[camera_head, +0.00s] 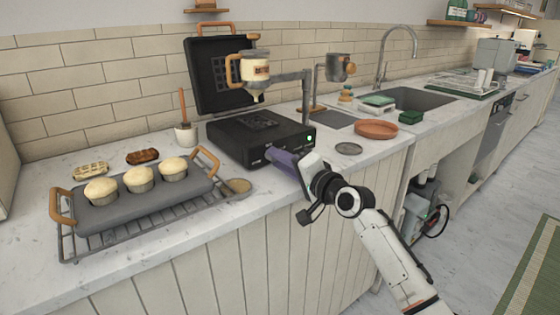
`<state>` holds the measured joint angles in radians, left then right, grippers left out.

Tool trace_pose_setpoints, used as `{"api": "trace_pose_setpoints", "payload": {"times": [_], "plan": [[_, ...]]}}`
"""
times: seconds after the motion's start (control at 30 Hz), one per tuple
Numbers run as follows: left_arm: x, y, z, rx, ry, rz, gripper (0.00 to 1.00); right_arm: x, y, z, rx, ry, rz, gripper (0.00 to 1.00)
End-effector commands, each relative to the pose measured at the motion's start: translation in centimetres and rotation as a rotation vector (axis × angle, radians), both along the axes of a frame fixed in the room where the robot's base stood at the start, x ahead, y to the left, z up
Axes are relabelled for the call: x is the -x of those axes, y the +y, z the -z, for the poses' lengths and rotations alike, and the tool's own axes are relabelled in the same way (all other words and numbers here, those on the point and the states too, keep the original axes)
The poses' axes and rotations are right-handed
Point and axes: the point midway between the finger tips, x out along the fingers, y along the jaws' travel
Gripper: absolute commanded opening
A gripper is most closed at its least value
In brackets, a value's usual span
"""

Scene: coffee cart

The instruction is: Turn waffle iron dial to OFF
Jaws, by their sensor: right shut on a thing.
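The waffle iron has a black base (233,143) on the counter, and its black lid (209,72) with an orange handle stands open. A small green light (309,138) shows on the right of its front. My right gripper (271,155) reaches the front face of the base, its purple-grey fingers closed there on the dial. The dial itself is hidden by the fingers, so its setting cannot be read. My left gripper is out of view.
A muffin tray (133,205) with orange handles sits on a wire rack (70,245) to the left. A spoon rest (237,186) lies left of my gripper. A grey disc (348,148) and a terracotta dish (376,129) lie to the right.

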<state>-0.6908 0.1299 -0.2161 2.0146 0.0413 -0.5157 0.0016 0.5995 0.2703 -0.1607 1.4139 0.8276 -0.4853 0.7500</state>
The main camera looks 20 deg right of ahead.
Motion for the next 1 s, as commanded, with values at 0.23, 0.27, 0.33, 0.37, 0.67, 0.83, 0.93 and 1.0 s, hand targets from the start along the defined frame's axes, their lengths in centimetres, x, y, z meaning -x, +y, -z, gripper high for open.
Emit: {"api": "trace_pose_setpoints", "payload": {"times": [0.23,0.27,0.33,0.37,0.67,0.83,0.93,1.0], "plan": [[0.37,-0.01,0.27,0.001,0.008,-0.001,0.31,0.03,-0.03,0.20,0.226,-0.078,-0.001,0.00],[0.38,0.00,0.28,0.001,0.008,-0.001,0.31,0.03,-0.03,0.21,0.254,-0.087,0.000,0.00],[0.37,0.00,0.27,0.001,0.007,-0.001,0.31,0.03,0.02,0.20,0.314,-0.110,-0.001,0.00],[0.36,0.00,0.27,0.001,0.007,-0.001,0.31,0.04,-0.01,0.20,0.342,-0.120,-0.001,0.00],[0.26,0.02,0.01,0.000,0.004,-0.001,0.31,0.04,0.05,0.17,0.604,-0.215,-0.002,0.00],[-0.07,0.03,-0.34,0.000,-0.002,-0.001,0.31,0.04,0.03,0.15,0.734,-0.262,-0.002,0.00],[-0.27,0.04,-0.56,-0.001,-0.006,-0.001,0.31,0.04,0.05,0.21,0.798,-0.285,-0.003,0.00],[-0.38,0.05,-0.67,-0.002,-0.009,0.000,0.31,0.04,0.01,0.19,0.837,-0.299,-0.002,0.00]]}}
